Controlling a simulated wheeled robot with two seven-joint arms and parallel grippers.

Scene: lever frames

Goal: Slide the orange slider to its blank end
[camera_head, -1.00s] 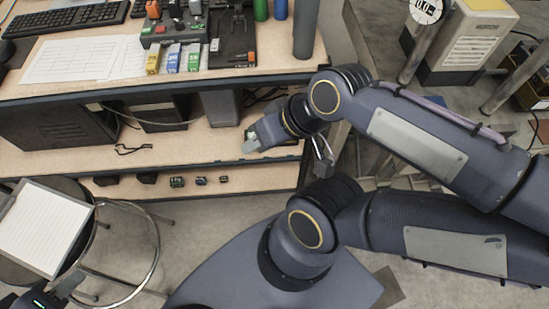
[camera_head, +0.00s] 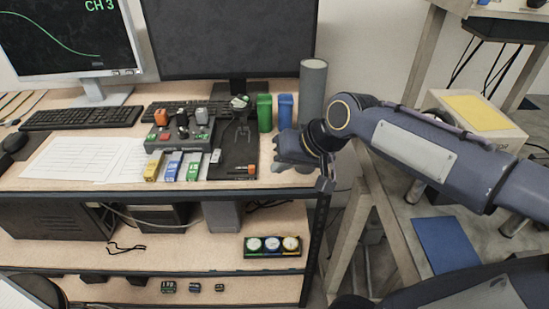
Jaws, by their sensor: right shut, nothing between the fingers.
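A small orange piece (camera_head: 250,170), which looks like the orange slider, sits near the lower right of a black panel (camera_head: 230,165) on the desk. Its slot and end markings are too small to read. Another orange knob (camera_head: 160,116) stands on the grey control box (camera_head: 163,146) to the left. My right gripper (camera_head: 279,149) is shut and empty, at the right end of the desk. It is to the right of the black panel, apart from the orange piece. My left gripper is not in view.
A green cylinder (camera_head: 264,112), a blue cylinder (camera_head: 285,111) and a tall grey cylinder (camera_head: 312,85) stand behind my right gripper. Yellow (camera_head: 153,167), blue and green blocks lie before the control box. Two monitors stand behind. Three dials (camera_head: 272,245) sit on the shelf below.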

